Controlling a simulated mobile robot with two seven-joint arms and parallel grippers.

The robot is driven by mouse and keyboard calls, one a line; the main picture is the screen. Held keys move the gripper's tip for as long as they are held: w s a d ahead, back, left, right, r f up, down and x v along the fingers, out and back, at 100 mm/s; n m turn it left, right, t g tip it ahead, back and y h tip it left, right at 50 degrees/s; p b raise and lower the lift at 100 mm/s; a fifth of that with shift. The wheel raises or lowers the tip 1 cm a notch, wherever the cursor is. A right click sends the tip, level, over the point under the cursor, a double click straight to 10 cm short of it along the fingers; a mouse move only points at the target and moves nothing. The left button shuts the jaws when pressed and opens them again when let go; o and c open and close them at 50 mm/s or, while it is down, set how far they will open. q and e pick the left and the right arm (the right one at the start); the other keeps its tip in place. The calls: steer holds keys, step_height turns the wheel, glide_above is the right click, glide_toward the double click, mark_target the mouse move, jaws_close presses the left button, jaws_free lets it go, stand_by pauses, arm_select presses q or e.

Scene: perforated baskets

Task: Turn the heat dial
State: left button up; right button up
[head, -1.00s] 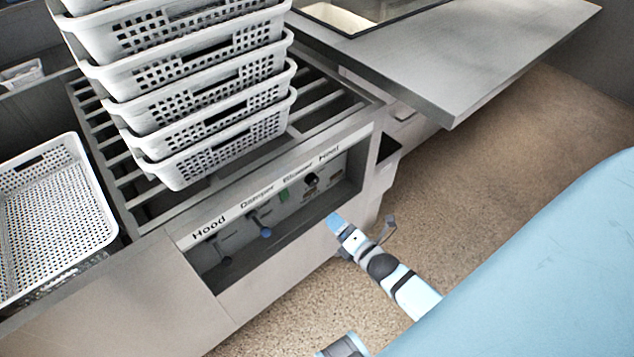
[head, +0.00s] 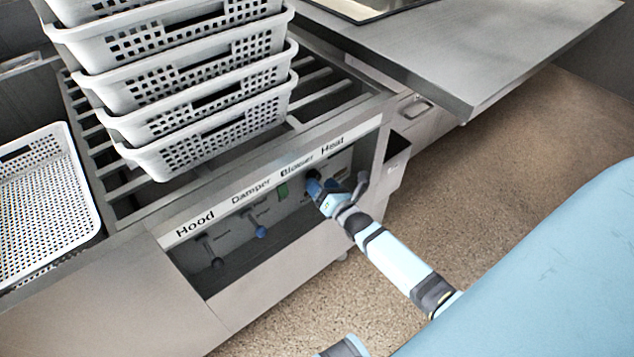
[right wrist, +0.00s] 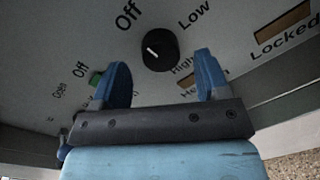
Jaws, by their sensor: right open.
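The heat dial (right wrist: 160,50) is a round black knob with a white pointer line. In the right wrist view it sits on a grey panel between the words Off and Low, with its pointer toward the upper left, near Off. My right gripper (right wrist: 165,80) is open, its two blue fingers pointing at the panel. The dial lies just ahead of the gap between the fingers, apart from them. In the head view my right gripper (head: 322,190) is at the recessed panel under the Heat label and hides part of the dial. My left gripper is not clearly in view.
The panel's label strip (head: 255,190) reads Hood, Damper, Blower, Heat. A blue-tipped lever (head: 261,231) and a green switch (head: 283,191) are left of my gripper. White perforated baskets (head: 190,130) are stacked above on the rack. The recess has a raised frame around it.

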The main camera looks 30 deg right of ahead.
steer(key=shift+w, duration=1.25)
steer(key=c, duration=0.9)
steer(key=shift+c, duration=0.2)
